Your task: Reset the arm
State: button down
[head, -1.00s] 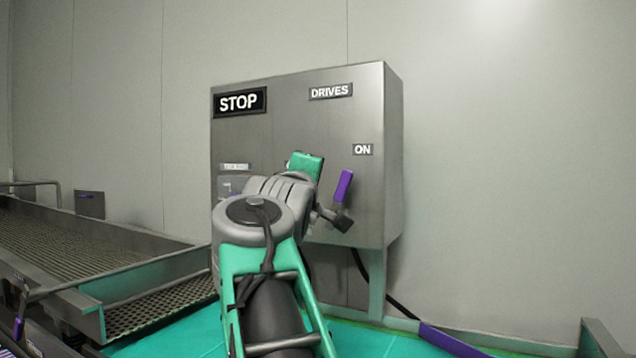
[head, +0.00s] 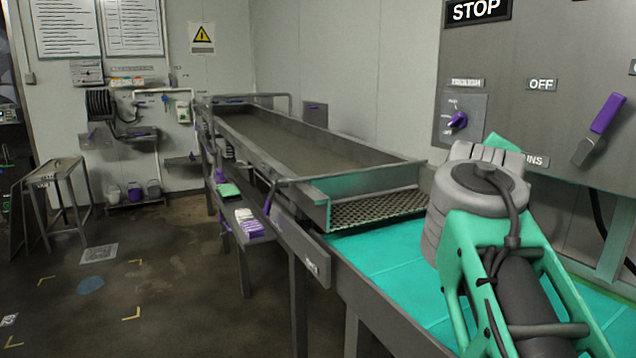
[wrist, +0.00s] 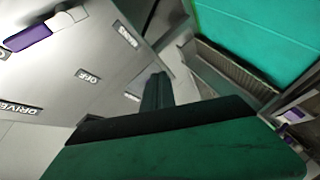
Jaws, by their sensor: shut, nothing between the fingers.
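My arm reaches up to the front of a grey control panel (head: 560,60). In the head view my gripper is mostly hidden behind my grey wrist. In the wrist view my gripper (wrist: 157,90) shows as dark green parts, with fingers shut and empty. A lever with a purple handle (head: 606,114) is on the panel to the right of my wrist, leaning up and right. It also shows in the wrist view at the upper left (wrist: 28,37), apart from my gripper.
A small purple selector knob (head: 457,121) sits on the panel left of my wrist. A teal work surface (head: 385,265) lies below. A long trough with a perforated end plate (head: 380,208) runs back left. The floor (head: 165,285) farther left is open.

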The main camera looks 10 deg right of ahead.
jog(key=w+a+f+g+y+p, duration=0.1)
jog(key=a+f+y, duration=0.1)
jog(key=a+f, duration=0.35)
jog(key=w+a+f+y+p, duration=0.1)
jog(key=w+a+f+y, duration=0.2)
jog(key=f, duration=0.4)
jog(key=s+a+f+m+g+y+p, duration=0.1)
jog(key=s+a+f+g+y, duration=0.1)
jog(key=s+a+f, duration=0.3)
jog(key=s+a+f+m+g+y+p, duration=0.1)
jog(key=s+a+f, duration=0.4)
jog(key=f, duration=0.6)
jog(key=s+a+f+m+g+y+p, duration=0.1)
jog(key=s+a+f+g+y, duration=0.1)
jog(key=s+a+f+g, duration=0.2)
jog(key=s+a+f, duration=0.1)
jog(key=a+f, duration=0.2)
jog(key=a, duration=0.1)
jog(key=shift+s+a+f+m+y, duration=0.25)
jog(key=shift+a+f+m+y, duration=0.05)
jog(key=shift+f, duration=0.1)
